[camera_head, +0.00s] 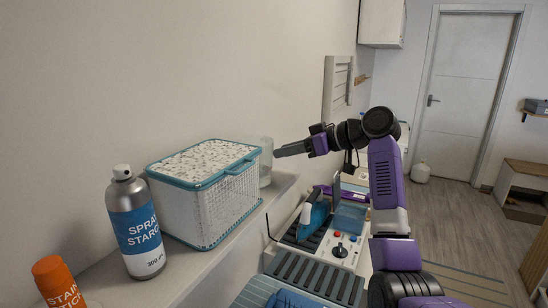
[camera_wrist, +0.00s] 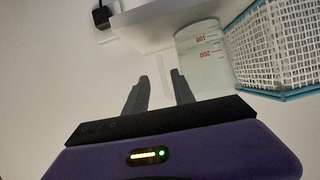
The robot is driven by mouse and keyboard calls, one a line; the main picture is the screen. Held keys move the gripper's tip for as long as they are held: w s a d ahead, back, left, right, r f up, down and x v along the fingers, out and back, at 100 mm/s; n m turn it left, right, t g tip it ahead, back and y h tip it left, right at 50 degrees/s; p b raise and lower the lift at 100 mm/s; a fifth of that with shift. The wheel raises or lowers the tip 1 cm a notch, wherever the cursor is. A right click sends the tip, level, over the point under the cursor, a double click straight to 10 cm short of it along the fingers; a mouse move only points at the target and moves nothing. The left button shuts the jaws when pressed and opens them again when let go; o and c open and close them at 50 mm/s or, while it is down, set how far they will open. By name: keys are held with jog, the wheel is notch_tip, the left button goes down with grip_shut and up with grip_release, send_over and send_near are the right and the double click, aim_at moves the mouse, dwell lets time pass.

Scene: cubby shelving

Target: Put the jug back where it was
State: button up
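The jug is a clear, pale measuring jug with red markings (camera_wrist: 203,58) in the wrist view. It also shows in the head view (camera_head: 266,158), upright on the ledge just behind the right end of the basket, which hides part of it. My gripper (camera_wrist: 159,76) is beside the jug, its fingers spread apart. A pale thin strip, perhaps the jug's handle, shows between or just behind the fingers; I cannot tell which. In the head view my gripper (camera_head: 276,153) reaches left toward the jug, its tips close to the jug's side.
A white basket with teal rims (camera_head: 212,212) stands close to the jug; the wrist view shows it too (camera_wrist: 283,50). A spray starch can (camera_head: 135,225) and an orange-capped stain stick (camera_head: 57,283) stand nearer on the ledge (camera_head: 190,276).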

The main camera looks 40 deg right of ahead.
jog(key=b+v, duration=0.1)
jog(key=v, duration=0.5)
jog(key=shift+s, duration=0.2)
jog(key=shift+r, duration=0.1)
